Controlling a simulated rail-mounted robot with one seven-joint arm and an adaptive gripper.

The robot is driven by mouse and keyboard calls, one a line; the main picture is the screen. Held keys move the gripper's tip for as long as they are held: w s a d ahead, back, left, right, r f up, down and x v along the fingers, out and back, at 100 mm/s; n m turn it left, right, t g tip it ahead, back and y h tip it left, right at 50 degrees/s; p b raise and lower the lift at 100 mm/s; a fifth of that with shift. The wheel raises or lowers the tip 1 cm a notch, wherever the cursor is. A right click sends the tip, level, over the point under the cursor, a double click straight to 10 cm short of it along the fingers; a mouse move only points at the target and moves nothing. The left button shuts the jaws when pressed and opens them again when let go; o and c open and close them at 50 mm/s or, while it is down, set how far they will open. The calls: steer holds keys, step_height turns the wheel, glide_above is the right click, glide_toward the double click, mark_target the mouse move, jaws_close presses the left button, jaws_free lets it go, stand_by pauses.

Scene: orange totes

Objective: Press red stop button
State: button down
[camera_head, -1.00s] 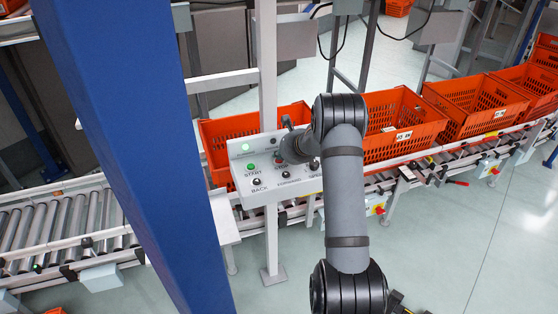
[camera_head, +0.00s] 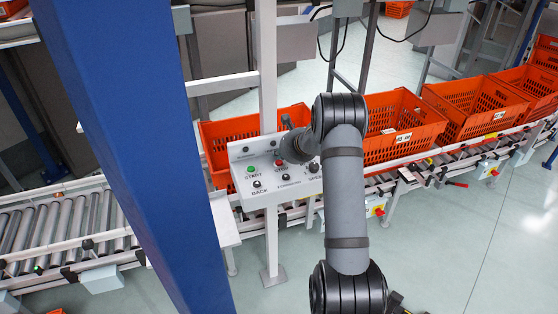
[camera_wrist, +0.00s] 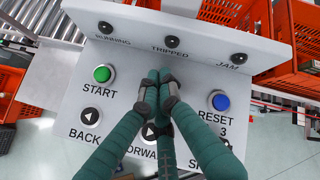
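The white control panel (camera_head: 242,156) stands on a post in the head view, and it fills the middle of the wrist view (camera_wrist: 210,75). A bit of the red stop button (camera_head: 279,163) shows to the right of the green START button (camera_head: 252,170). My gripper (camera_head: 284,160) is at the stop button. In the wrist view the teal fingers of my gripper (camera_wrist: 161,76) are together, between the green START button (camera_wrist: 102,73) and the blue RESET button (camera_wrist: 220,101). They hide the stop button there. The RUNNING lamp (camera_wrist: 105,27) is dark.
The panel's raised back edge carries the TRIPPED (camera_wrist: 172,41) and JAM (camera_wrist: 239,59) lamps. Orange totes (camera_head: 404,128) stand on the roller conveyor behind it. A blue column (camera_head: 130,130) stands at left.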

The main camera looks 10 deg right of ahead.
stand_by(0.3)
step_height(320, 180, up, 5)
steer(key=p, duration=0.4)
steer(key=shift+r, duration=0.1)
stand_by(0.5)
step_height(320, 180, down, 3)
steer(key=shift+f+b, duration=0.1)
steer(key=shift+b, duration=1.15)
steer(key=shift+r+p, duration=0.85)
steer(key=shift+p, duration=0.2)
steer(key=r+p, duration=0.1)
steer(key=p, duration=0.1)
steer(key=shift+p, duration=0.3)
step_height(320, 180, up, 4)
steer(key=p, duration=0.3)
glide_above(279, 163)
steer(key=shift+d+r, duration=0.1)
